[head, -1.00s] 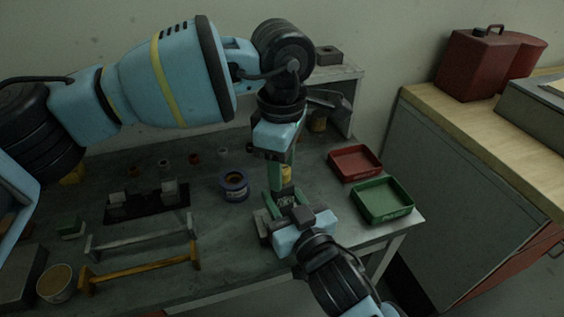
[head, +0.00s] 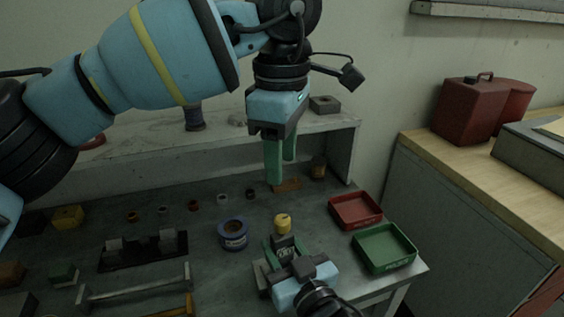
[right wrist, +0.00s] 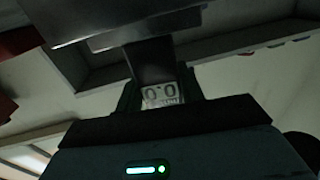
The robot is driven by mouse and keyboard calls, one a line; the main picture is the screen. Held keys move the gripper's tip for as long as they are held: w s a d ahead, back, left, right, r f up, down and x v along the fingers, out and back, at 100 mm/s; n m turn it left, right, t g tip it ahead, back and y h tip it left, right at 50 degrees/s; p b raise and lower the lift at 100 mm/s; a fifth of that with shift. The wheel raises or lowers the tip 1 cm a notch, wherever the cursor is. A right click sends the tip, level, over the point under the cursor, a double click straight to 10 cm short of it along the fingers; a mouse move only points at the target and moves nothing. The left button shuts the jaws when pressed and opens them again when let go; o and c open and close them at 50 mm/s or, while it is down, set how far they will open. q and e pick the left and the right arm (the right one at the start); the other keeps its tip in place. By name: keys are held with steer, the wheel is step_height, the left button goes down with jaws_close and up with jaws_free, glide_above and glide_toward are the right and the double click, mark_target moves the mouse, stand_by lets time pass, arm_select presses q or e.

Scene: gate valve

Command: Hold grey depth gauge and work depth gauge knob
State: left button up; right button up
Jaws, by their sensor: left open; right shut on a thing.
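The grey depth gauge (head: 284,253) stands on the workbench with its yellow knob (head: 283,222) on top. My right gripper (head: 285,246) is shut around the gauge body from the front. In the right wrist view the gauge (right wrist: 160,94) sits between my fingers and its face reads 0.0, with smaller lettering below. My left gripper (head: 281,170) is open and empty, pointing down, above and apart from the knob. The gauge's lower part is partly hidden by my right gripper.
A red tray (head: 355,210) and a green tray (head: 384,248) lie to the right. A grey shelf (head: 225,149) runs along the back, behind my left gripper.

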steer(key=o, duration=1.2)
steer(key=v, duration=1.2)
steer(key=shift+s+f, duration=0.1)
steer(key=shift+s, duration=0.05)
